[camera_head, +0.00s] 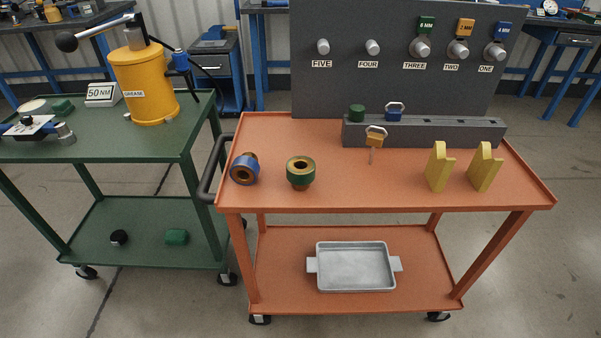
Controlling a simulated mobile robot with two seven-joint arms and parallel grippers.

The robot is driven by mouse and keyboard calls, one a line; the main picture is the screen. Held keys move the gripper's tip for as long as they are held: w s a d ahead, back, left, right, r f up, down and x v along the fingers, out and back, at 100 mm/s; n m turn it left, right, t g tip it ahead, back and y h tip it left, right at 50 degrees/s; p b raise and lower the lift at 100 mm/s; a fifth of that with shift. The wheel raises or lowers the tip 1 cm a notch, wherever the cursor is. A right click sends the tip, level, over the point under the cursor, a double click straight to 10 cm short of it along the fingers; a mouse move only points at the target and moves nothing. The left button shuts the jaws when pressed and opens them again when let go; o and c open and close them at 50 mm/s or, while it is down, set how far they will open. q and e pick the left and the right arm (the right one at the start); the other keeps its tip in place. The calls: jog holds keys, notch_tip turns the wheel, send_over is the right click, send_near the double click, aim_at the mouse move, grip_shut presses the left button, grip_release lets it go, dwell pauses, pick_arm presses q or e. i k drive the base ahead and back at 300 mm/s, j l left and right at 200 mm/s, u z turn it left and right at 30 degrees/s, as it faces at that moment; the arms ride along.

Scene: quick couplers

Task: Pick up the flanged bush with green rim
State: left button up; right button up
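The flanged bush with green rim (301,173) stands on the orange cart's top, left of the middle. Its wide green-edged flange faces up and shows a dark bore with a brass-coloured ring inside. A narrower brown part shows below the flange. A similar bush with a blue rim (244,170) lies tilted to its left, its bore facing the front, apart from the green one. Neither of my grippers shows in the head view.
A grey panel (390,85) with labelled knobs stands behind. A metal tray (355,268) sits on the lower shelf. A green cart (110,148) stands left.

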aim_at(300, 170)
jog(key=i+l, duration=0.15)
jog(key=l, duration=0.2)
jog(key=i+l, duration=0.15)
jog(key=l, duration=0.2)
jog(key=i+l+u, duration=0.1)
jog(key=l, duration=0.2)
jog(key=i+l, duration=0.2)
jog(key=l, duration=0.15)
